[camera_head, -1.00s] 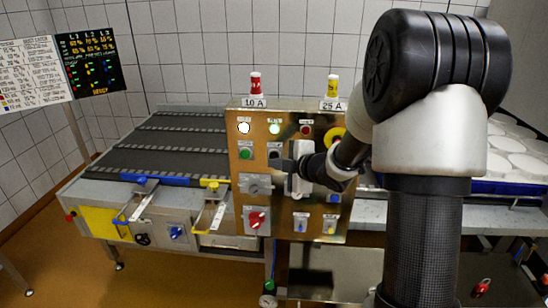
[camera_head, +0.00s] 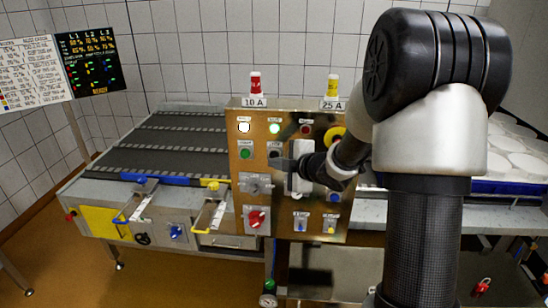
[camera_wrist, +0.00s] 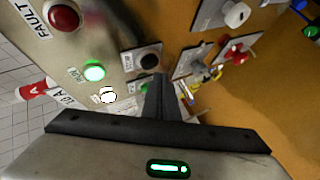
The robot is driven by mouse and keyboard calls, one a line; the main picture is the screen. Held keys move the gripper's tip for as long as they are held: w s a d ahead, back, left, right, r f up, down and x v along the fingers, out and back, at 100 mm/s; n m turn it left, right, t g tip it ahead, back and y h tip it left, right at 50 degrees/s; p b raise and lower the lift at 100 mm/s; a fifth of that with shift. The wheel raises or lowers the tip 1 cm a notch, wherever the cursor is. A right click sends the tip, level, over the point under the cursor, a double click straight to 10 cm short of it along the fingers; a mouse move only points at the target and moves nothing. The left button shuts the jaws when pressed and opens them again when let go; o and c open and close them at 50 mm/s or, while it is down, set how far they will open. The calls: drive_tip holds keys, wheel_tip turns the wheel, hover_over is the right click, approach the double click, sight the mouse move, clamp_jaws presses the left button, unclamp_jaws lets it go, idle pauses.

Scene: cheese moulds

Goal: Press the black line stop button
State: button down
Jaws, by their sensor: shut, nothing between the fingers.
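The black button (camera_head: 275,149) sits in the upper part of the brass control panel (camera_head: 265,220), right of a green button (camera_head: 246,153). In the wrist view the black button (camera_wrist: 149,62) shows as a dark round cap in a metal ring, just beyond the fingertips. My gripper (camera_head: 284,163) is shut and empty, with its tips close to the panel, just below and right of the black button. In the wrist view my gripper (camera_wrist: 158,84) points toward the panel face. I cannot tell whether the tips touch anything.
A lit white lamp (camera_head: 244,127), a lit green lamp (camera_head: 275,128) and a dark red lamp (camera_head: 305,129) sit above the buttons. A red rotary switch (camera_head: 257,219) is lower on the panel. The conveyor (camera_head: 165,145) lies to the left, white moulds (camera_head: 515,150) to the right.

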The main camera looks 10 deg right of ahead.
drive_tip(key=shift+w, duration=0.1)
idle(0.7)
drive_tip(key=shift+w+d, duration=0.15)
drive_tip(key=shift+w, duration=0.2)
drive_tip(key=shift+w+d, duration=0.15)
drive_tip(key=shift+w, duration=0.3)
idle(0.7)
drive_tip(key=shift+s, duration=0.1)
drive_tip(key=shift+s+a+b, duration=0.25)
drive_tip(key=shift+s+b, duration=0.05)
drive_tip(key=shift+s, duration=0.45)
drive_tip(key=shift+s, duration=0.1)
drive_tip(key=s, duration=0.1)
drive_tip(key=s+a+b, duration=0.1)
drive_tip(key=s, duration=0.1)
drive_tip(key=s+b, duration=0.1)
drive_tip(key=shift+s+a, duration=0.3)
idle(0.5)
